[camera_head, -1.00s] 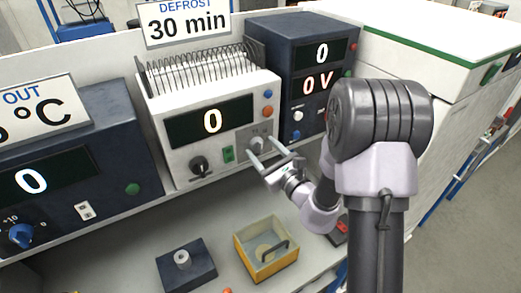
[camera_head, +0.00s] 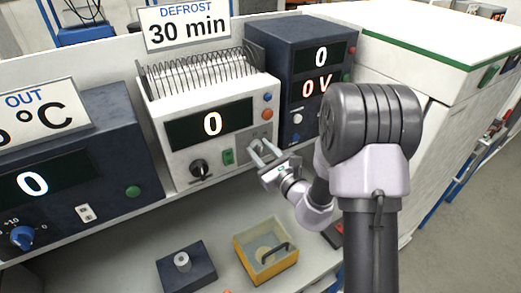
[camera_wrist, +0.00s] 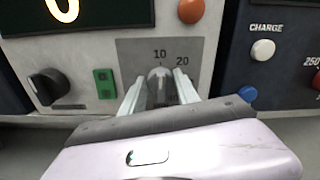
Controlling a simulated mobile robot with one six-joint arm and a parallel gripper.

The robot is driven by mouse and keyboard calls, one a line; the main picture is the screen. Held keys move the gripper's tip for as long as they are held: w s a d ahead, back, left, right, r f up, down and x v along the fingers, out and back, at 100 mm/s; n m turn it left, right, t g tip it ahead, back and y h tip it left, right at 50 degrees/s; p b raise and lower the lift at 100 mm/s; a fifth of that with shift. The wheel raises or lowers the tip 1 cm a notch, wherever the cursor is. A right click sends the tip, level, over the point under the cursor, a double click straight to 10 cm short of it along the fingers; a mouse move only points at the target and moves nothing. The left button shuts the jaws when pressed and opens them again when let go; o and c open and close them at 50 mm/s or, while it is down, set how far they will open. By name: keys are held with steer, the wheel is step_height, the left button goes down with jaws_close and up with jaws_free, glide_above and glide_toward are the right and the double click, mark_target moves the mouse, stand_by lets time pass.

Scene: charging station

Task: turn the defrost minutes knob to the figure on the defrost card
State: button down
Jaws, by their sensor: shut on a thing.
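The defrost card (camera_head: 187,25) reads "30 min" and stands above the white unit (camera_head: 178,108), whose display (camera_head: 212,124) shows 0. In the wrist view the fingertips (camera_wrist: 160,90) flank the knob. The knob's exact pointing is hard to tell.
A black knob (camera_wrist: 48,86) and green switch (camera_wrist: 104,83) lie left of the plate, an orange button (camera_wrist: 191,10) above. A dark unit (camera_head: 307,60) stands close on the right. Below are a yellow box (camera_head: 252,272) and a dark block (camera_head: 186,270).

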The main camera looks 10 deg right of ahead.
steer(key=m+p, duration=0.2)
steer(key=m, duration=0.2)
steer(key=shift+r, duration=0.1)
steer(key=m+p, duration=0.4)
steer(key=m, duration=0.1)
steer(key=shift+d+m, duration=0.15)
steer(key=shift+m, duration=0.25)
steer(key=m+p, duration=0.3)
steer(key=m, duration=0.2)
steer(key=shift+w+f+m+p, duration=0.15)
steer(key=shift+m+p, duration=0.6)
steer(key=shift+m, duration=0.4)
steer(key=shift+s+f+m+p, duration=0.15)
steer(key=shift+m+p, duration=0.55)
steer(key=shift+m, duration=0.45)
steer(key=shift+w, duration=0.1)
steer(key=c, duration=0.9)
jaws_free()
